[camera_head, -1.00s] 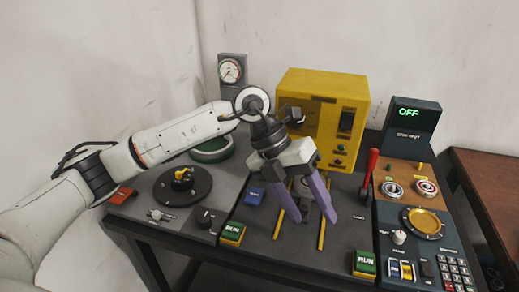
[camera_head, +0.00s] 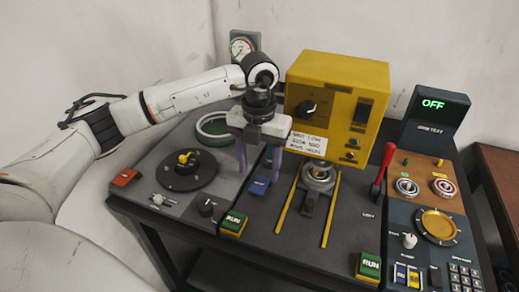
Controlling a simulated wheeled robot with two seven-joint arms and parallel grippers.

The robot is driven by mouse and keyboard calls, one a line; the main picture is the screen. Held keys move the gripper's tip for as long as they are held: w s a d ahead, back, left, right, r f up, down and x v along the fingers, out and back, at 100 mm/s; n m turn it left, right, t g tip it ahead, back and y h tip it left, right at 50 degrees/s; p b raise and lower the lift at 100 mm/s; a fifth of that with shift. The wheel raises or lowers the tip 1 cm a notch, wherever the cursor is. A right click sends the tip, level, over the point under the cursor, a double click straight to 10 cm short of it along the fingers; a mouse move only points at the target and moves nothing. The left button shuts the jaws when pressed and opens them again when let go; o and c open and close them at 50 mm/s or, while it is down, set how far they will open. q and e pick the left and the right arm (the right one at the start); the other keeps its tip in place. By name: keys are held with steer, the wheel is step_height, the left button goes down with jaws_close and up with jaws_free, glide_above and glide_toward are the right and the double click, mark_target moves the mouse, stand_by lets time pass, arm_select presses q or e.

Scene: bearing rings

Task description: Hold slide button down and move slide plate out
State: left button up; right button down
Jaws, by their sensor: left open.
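My left gripper (camera_head: 259,172) points down with its two purple fingers apart, empty. It is above and behind a blue button (camera_head: 258,187) with small white lettering, which I take for the slide button. The fingertips look close to the button, but I cannot tell whether they touch it. A dark slide plate with a round metal part (camera_head: 317,180) sits between two yellow rails (camera_head: 331,212), at their far end in front of the yellow box. It is to the right of the gripper. My right gripper is out of view.
The yellow box (camera_head: 340,85) stands behind the rails with a white label. A red lever (camera_head: 386,165) is right of them. Green RUN buttons (camera_head: 233,222) (camera_head: 369,266) flank the front. A black dial (camera_head: 185,170) is at left. The panel between the rails' near ends is clear.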

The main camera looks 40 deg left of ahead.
mark_target(259, 185)
arm_select(q)
steer(key=shift+f, duration=1.8)
steer(key=c, duration=1.1)
steer(key=shift+s+d+f, duration=0.1)
steer(key=shift+f, duration=0.25)
steer(key=shift+f+b, duration=0.25)
steer(key=shift+b, duration=0.05)
steer(key=shift+s+f+b, duration=0.15)
steer(key=shift+f+b, duration=0.15)
steer(key=shift+f, duration=0.2)
steer(key=o, duration=1.1)
steer(key=shift+r, duration=0.1)
